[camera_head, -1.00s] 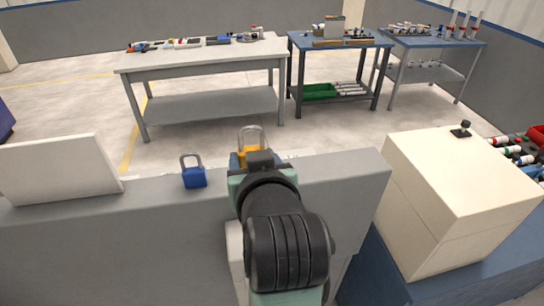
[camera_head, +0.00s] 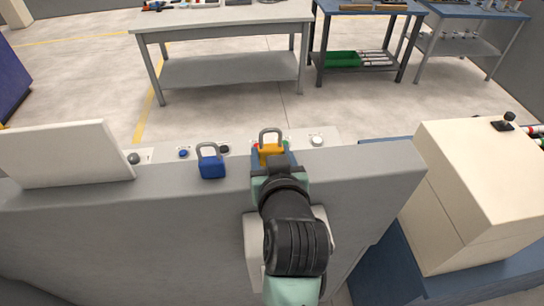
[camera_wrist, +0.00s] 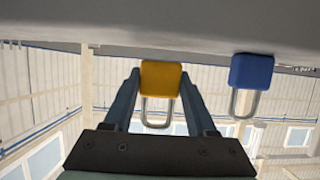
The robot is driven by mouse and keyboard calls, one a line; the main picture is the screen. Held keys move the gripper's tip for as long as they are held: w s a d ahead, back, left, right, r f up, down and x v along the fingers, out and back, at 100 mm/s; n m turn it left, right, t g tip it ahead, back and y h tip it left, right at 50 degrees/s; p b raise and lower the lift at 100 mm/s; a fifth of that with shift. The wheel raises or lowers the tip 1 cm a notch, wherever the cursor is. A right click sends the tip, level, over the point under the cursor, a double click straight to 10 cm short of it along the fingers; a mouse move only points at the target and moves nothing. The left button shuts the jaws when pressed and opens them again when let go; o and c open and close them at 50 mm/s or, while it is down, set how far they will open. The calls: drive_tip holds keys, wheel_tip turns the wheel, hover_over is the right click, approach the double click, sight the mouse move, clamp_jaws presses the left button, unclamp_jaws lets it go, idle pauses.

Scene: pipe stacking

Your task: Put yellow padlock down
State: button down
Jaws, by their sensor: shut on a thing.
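The yellow padlock (camera_head: 271,153) is upright with its grey shackle on top, at the far edge of the grey console top (camera_head: 350,166). My gripper (camera_head: 271,160) is shut on its yellow body. In the wrist view the padlock (camera_wrist: 160,79) sits between the two fingers of my gripper (camera_wrist: 161,85), its body against the grey surface; the picture is upside down there. In the head view my wrist hides the padlock's lower part, so I cannot tell there whether it rests on the top. A blue padlock (camera_head: 211,163) stands upright to the left, also in the wrist view (camera_wrist: 250,72).
A white panel (camera_head: 70,154) stands at the left of the console top. Buttons and knobs (camera_head: 317,141) line a lower strip behind it. A cream box (camera_head: 470,190) stands at the right. Worktables (camera_head: 225,30) are at the back. The top right of the yellow padlock is clear.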

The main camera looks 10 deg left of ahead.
drive_tip(key=shift+f, duration=0.75)
drive_tip(key=shift+f, duration=0.25)
drive_tip(key=shift+c, duration=1)
unclamp_jaws()
drive_tip(key=shift+r, duration=0.1)
drive_tip(key=shift+r, duration=0.1)
drive_tip(key=shift+s, duration=0.15)
drive_tip(key=v, duration=1.2)
